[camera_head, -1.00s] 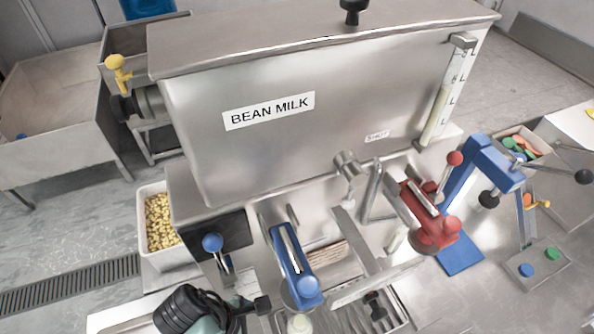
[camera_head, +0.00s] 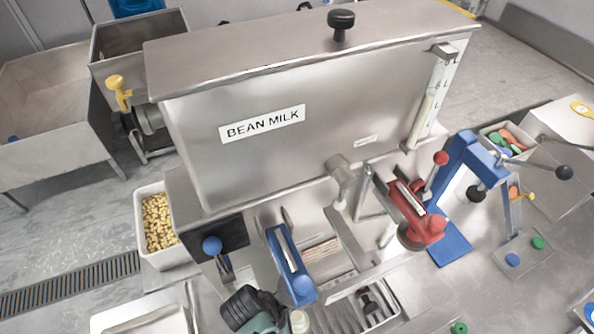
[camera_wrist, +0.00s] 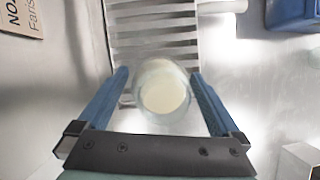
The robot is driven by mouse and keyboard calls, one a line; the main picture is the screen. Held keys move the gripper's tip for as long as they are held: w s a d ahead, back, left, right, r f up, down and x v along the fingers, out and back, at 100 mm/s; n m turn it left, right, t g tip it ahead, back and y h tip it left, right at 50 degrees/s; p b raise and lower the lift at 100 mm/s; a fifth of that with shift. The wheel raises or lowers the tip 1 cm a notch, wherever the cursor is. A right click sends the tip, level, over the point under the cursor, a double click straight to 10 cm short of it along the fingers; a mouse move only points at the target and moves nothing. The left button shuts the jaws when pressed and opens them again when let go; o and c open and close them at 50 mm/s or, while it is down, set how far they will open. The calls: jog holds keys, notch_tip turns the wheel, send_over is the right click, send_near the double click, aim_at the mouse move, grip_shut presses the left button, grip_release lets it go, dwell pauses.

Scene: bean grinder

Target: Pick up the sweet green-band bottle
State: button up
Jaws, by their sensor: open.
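A clear bottle with cream-coloured contents or top (camera_wrist: 163,92) shows from above in the wrist view, between my gripper's two blue fingers. No green band can be made out from this angle. My gripper (camera_wrist: 159,78) is open, with one finger on each side of the bottle. I cannot tell whether either finger touches it. In the head view, the pale bottle top (camera_head: 299,321) shows at the bottom edge, just right of my dark wrist. My fingers are not clear there.
A slatted metal rack (camera_wrist: 150,35) lies beyond the bottle. A blue-handled press (camera_head: 290,265) stands close behind it, and a red-handled one (camera_head: 415,215) is further right. The large bean milk tank (camera_head: 300,120) fills the back. A bin of yellow beans (camera_head: 158,222) stands left.

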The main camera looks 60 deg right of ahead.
grip_shut()
dwell(0.4)
jog(key=shift+r, duration=0.2)
